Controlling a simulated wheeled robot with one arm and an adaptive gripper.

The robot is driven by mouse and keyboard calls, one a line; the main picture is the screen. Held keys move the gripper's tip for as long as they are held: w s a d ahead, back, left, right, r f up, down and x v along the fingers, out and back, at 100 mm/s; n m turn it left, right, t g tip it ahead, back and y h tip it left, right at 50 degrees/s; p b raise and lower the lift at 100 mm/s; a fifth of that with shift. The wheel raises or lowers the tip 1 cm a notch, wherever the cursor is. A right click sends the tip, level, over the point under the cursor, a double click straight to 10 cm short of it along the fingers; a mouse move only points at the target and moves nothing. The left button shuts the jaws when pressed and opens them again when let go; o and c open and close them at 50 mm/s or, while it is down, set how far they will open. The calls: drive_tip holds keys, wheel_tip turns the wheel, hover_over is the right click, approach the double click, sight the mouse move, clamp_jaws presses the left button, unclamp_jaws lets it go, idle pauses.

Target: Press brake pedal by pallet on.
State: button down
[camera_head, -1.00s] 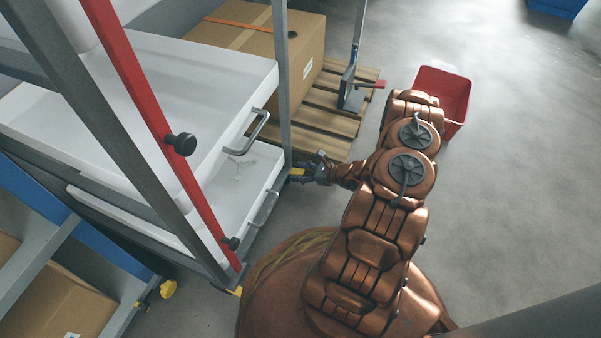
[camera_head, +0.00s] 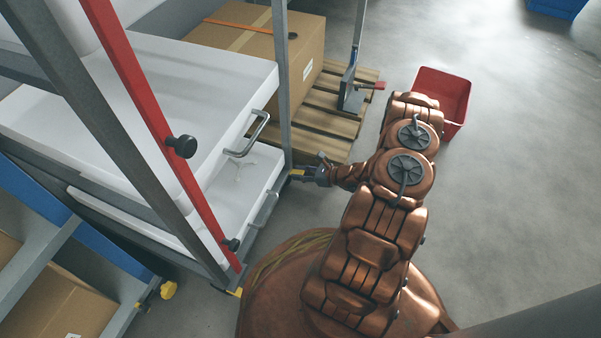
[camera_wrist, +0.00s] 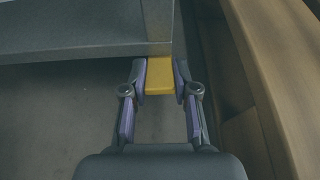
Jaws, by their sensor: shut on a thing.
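The yellow brake pedal (camera_head: 297,172) by the pallet sticks out at the foot of the carousel's grey corner post. In the wrist view the pedal (camera_wrist: 160,76) is a flat yellow tab under the grey frame edge. My gripper (camera_head: 309,174) is low beside the post. In the wrist view my gripper (camera_wrist: 161,84) has one finger on each side of the pedal and is shut on it. A second yellow pedal (camera_head: 236,292) is at the near corner of the carousel, away from my gripper.
The wooden pallet (camera_head: 323,121) with a cardboard box (camera_head: 255,55) stands just behind the post; its edge runs close on the right in the wrist view (camera_wrist: 262,60). White drawers with handles (camera_head: 247,135) overhang nearby. A red bin (camera_head: 456,92) stands behind my arm. Open floor lies right.

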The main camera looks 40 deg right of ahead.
drive_tip(key=shift+f+t+y+p, duration=0.15)
drive_tip(key=shift+t+y+p, duration=0.25)
drive_tip(key=shift+p, duration=0.75)
drive_tip(key=shift+s+f+t, duration=0.15)
drive_tip(key=shift+f+t, duration=0.05)
drive_tip(key=shift+t, duration=0.1)
drive_tip(key=shift+f+y, duration=0.15)
drive_tip(key=shift+y, duration=0.15)
drive_tip(key=shift+f+t, duration=0.15)
drive_tip(key=shift+t, duration=0.15)
drive_tip(key=f+t+y+b, duration=0.1)
drive_tip(key=b, duration=0.2)
drive_tip(key=shift+f+t+b, duration=0.15)
drive_tip(key=shift+t+b, duration=0.15)
drive_tip(key=shift+t, duration=0.1)
drive_tip(key=shift+t+b, duration=0.3)
drive_tip(key=shift+b, duration=0.3)
drive_tip(key=shift+y+b, duration=0.3)
drive_tip(key=shift+b, duration=0.05)
